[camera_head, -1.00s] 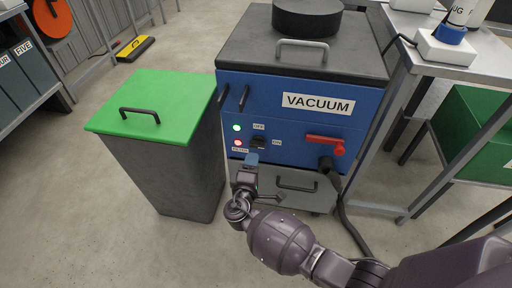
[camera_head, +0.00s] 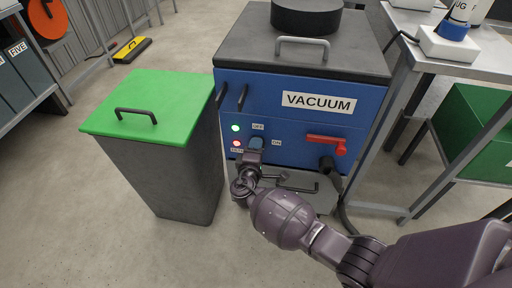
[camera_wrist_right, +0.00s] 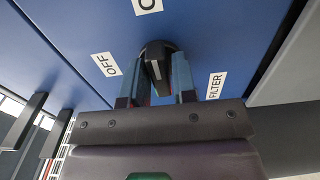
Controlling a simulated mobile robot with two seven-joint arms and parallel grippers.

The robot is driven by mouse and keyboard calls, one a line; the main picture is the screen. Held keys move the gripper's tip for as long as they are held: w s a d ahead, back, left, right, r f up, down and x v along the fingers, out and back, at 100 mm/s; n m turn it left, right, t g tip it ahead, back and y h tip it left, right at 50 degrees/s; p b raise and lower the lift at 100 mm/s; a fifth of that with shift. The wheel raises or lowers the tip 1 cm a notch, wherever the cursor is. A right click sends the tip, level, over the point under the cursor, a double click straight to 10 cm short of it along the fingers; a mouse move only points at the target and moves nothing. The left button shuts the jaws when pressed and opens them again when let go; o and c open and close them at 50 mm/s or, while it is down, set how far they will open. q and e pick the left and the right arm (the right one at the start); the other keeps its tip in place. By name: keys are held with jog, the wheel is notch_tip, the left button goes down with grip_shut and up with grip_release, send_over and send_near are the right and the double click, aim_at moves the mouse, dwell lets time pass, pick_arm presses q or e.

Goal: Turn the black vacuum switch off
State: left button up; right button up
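The black vacuum switch (camera_wrist_right: 158,52) is a dark round knob with a raised grip on the blue front panel. In the right wrist view it lies between the two blue fingers of my right gripper (camera_wrist_right: 157,85), which stand apart on either side of it. I cannot tell whether the fingers touch it. In the head view, the right gripper (camera_head: 256,146) covers most of the switch. The OFF label (camera_head: 258,126) is above it and the ON label (camera_head: 276,143) to its right. The knob's exact pointing is unclear. My left gripper is out of view.
A green light (camera_head: 236,128) and a red light (camera_head: 236,143) glow left of the switch. A red handle (camera_head: 326,140) and black hose are to the right on the vacuum (camera_head: 300,122). A green-lidded bin (camera_head: 150,105) stands close left; a metal table (camera_head: 472,68) stands right.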

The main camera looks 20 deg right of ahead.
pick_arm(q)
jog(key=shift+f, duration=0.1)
pick_arm(e)
grip_shut()
